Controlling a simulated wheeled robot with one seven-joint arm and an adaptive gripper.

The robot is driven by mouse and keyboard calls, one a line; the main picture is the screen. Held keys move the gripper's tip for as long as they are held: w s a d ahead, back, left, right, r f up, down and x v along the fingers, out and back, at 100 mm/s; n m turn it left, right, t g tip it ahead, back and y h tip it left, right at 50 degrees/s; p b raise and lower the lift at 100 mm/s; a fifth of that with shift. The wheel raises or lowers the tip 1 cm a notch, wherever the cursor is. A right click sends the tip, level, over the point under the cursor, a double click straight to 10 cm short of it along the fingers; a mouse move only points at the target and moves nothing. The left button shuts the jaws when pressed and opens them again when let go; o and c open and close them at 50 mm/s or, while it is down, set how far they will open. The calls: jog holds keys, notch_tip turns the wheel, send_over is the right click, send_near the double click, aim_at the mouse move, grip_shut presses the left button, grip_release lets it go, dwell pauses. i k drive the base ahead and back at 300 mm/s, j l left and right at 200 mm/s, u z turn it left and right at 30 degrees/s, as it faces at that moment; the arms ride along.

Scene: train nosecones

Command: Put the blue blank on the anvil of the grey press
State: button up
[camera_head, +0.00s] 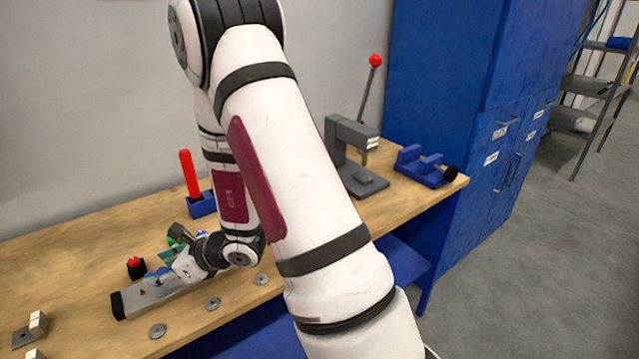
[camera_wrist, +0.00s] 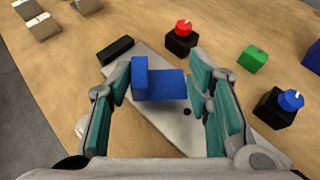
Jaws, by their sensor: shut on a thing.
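The blue blank (camera_wrist: 167,86) has a flat part and a raised block at its left end. It is between the teal-padded fingers of my gripper (camera_wrist: 162,82), which is shut on it, over a grey metal plate (camera_wrist: 180,125). In the head view my gripper (camera_head: 175,268) is low over that plate, and the blank is hard to make out there. The grey press (camera_head: 345,138) stands at the far right of the bench, with a red-balled lever (camera_head: 375,60). Its anvil (camera_head: 362,179) is low under the ram and looks bare; my arm hides part of the press's left side.
A blue vice (camera_head: 425,167) stands right of the press. Around the plate are a red-topped black block (camera_wrist: 182,38), a green block (camera_wrist: 252,59) and a blue-knobbed black block (camera_wrist: 277,105). A red handle (camera_head: 189,174) stands upright in a blue base. Several washers (camera_head: 212,304) lie in front.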

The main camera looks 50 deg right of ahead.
aim_at(362, 178)
jog(key=l+u, duration=0.1)
jog(key=u, duration=0.75)
jog(key=k+l+u, duration=0.1)
jog(key=u, duration=0.75)
jog(key=k+l+u, duration=0.1)
jog(key=u, duration=0.2)
jog(key=k+u, duration=0.35)
jog(key=k+l+z, duration=0.2)
jog(key=k, duration=0.4)
jog(key=k+z, duration=0.1)
jog(key=z, duration=0.25)
jog(key=k+z, duration=0.1)
jog(key=z, duration=0.3)
jog(key=k+z, duration=0.1)
jog(key=z, duration=0.65)
jog(key=k+l+z, duration=0.1)
jog(key=z, duration=0.25)
jog(key=l+z, duration=0.1)
jog(key=z, duration=0.3)
jog(key=l+z, duration=0.1)
jog(key=z, duration=0.3)
jog(key=i+j, duration=0.25)
jog(key=i, duration=0.2)
